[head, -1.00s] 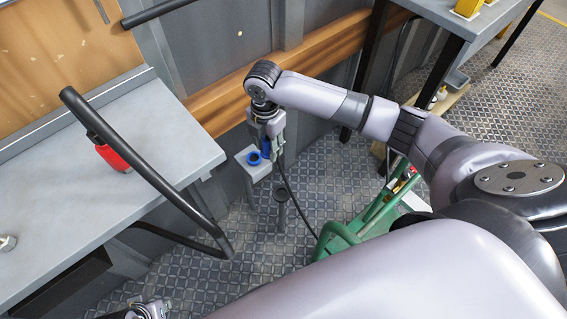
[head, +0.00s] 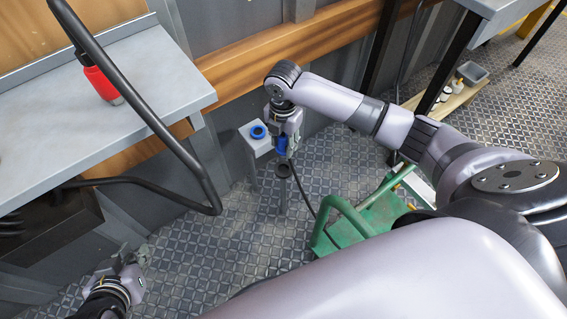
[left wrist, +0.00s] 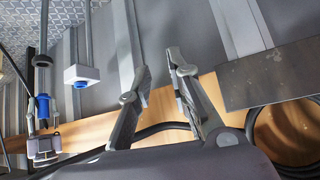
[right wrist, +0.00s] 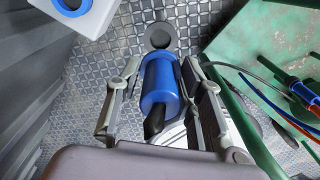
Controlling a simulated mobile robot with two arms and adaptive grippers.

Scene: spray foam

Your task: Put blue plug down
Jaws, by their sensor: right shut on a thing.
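My right gripper (head: 281,138) is shut on the blue plug (right wrist: 160,85), a blue cylinder with a black cable at its near end. The plug also shows in the head view (head: 281,146) and the left wrist view (left wrist: 43,107). Below it stands a thin grey post with a dark round top (head: 284,170), also in the right wrist view (right wrist: 160,37). The plug looks in line with this top; contact cannot be told. Left of the plug is a grey box with a blue ring (head: 258,132). My left gripper (left wrist: 160,65) is open and empty, low at the left.
A grey worktop (head: 150,75) with a red object (head: 102,85) is at the upper left. A thick black hose (head: 160,125) loops before it. A green cart (head: 365,220) stands right of the post. A low wooden shelf (head: 445,110) is farther right.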

